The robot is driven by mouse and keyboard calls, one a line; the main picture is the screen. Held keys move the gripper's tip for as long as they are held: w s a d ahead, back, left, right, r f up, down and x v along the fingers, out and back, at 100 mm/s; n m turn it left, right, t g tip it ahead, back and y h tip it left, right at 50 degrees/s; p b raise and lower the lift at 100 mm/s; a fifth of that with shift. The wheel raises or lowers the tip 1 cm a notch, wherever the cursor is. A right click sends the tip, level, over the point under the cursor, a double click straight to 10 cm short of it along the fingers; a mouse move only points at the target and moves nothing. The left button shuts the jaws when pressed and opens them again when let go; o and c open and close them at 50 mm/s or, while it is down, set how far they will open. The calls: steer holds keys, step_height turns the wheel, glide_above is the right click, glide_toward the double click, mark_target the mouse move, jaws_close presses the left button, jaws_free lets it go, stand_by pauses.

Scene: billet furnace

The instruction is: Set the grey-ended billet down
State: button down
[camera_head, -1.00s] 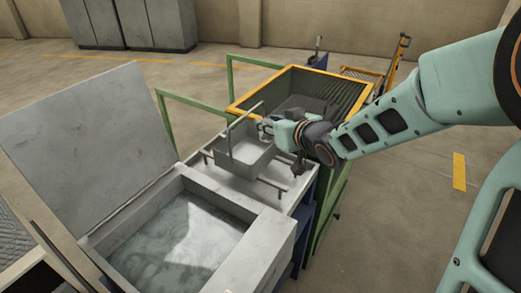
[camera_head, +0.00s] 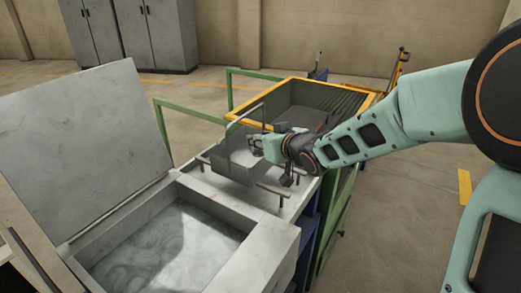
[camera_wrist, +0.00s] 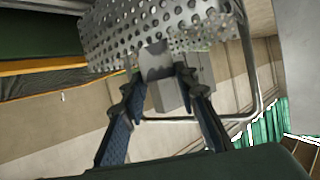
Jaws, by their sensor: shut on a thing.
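I do not make out a grey-ended billet in either view. My gripper (camera_head: 270,148) is shut on a grey metal basket (camera_head: 235,160) with a tall wire handle. In the wrist view, the fingers (camera_wrist: 157,80) close on a plain grey tab (camera_wrist: 155,60) at the edge of the basket's perforated wall (camera_wrist: 130,35). The basket is over the rails (camera_head: 272,189) on the bench beside the tank; whether it touches them I cannot tell. The basket's inside is not clear.
An open tank of cloudy liquid (camera_head: 165,248) is at the front, its lid (camera_head: 75,150) raised at left. Behind the bench is a yellow-rimmed bin (camera_head: 262,119) with dark contents. Green rails (camera_head: 190,112) edge the left side. Grey cabinets (camera_head: 165,35) stand at the back.

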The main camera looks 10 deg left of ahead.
steer(key=shift+f+b, duration=0.35)
steer(key=shift+f, duration=0.25)
steer(key=shift+f+b, duration=0.45)
steer(key=shift+f, duration=0.15)
steer(key=c, duration=1.5)
jaws_free()
steer(key=shift+r+p, duration=0.55)
steer(key=shift+r, duration=0.05)
steer(key=shift+p+v, duration=2.3)
steer(key=shift+v, duration=3.75)
